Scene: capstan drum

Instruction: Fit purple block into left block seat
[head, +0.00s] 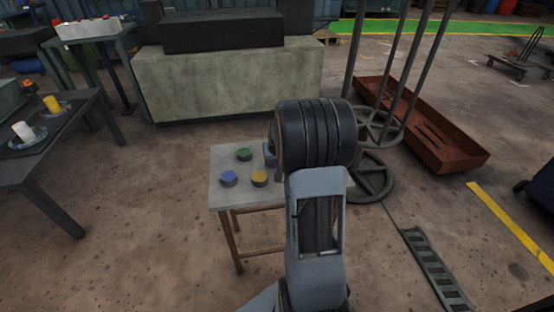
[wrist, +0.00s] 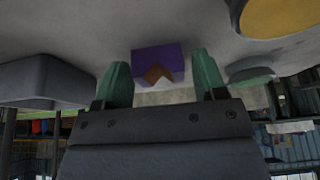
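The purple block (wrist: 172,58) shows in the wrist view, in the space between the two green fingertips of my gripper (wrist: 160,75). It has a brown, wedge-shaped patch on its lower face. The left finger is close to the block's left edge, and a narrow gap shows on the right. My gripper looks open; contact with the block cannot be made out. In the head view my arm hides the gripper and the purple block. A blue-grey box (head: 269,153) is partly hidden behind my arm on the small table (head: 223,161). I cannot identify the left block seat.
Green (head: 244,154), blue (head: 228,178) and yellow (head: 259,178) round pieces stand on the small table. A dark grey raised box (wrist: 45,80) is at the left of the wrist view. A rusty tray (head: 430,130) and metal poles stand at right.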

